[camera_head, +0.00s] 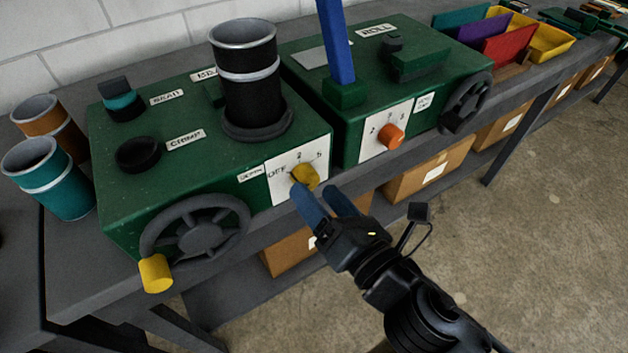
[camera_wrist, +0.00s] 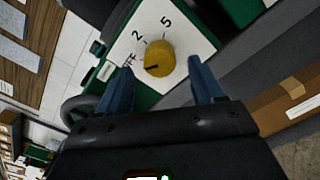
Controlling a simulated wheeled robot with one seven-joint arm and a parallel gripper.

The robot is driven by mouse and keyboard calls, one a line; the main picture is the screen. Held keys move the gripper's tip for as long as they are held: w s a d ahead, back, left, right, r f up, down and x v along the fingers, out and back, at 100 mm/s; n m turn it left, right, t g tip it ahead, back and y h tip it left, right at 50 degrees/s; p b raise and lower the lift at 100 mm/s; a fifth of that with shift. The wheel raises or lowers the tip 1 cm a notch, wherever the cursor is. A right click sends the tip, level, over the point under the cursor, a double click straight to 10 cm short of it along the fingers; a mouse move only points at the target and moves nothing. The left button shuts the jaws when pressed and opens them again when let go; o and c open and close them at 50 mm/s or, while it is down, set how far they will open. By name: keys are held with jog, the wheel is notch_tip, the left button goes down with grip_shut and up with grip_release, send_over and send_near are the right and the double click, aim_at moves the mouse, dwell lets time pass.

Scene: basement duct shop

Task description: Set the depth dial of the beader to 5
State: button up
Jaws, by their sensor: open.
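The beader is a green machine (camera_head: 210,150) on the left of the bench, with labels that seem to read BEAD and CRIMP. Its depth dial is a yellow knob (camera_head: 305,176) on a white plate marked OFF, 2 and 5. In the wrist view the knob (camera_wrist: 159,58) has a dark mark that points toward OFF. My gripper (camera_head: 316,189) is open and empty, with blue fingers just in front of the dial. In the wrist view the knob shows between the fingertips, slightly beyond them. No contact is visible.
A grey handwheel (camera_head: 200,230) with a yellow handle juts out left of the dial. A second green machine (camera_head: 360,85) with an orange dial (camera_head: 390,135) and a blue lever stands to the right. Cardboard boxes (camera_head: 430,170) sit below. The floor in front is clear.

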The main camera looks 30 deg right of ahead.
jog(key=shift+w, duration=1.1)
jog(key=shift+c, duration=0.5)
jog(key=c, duration=1)
jog(key=shift+o, duration=0.2)
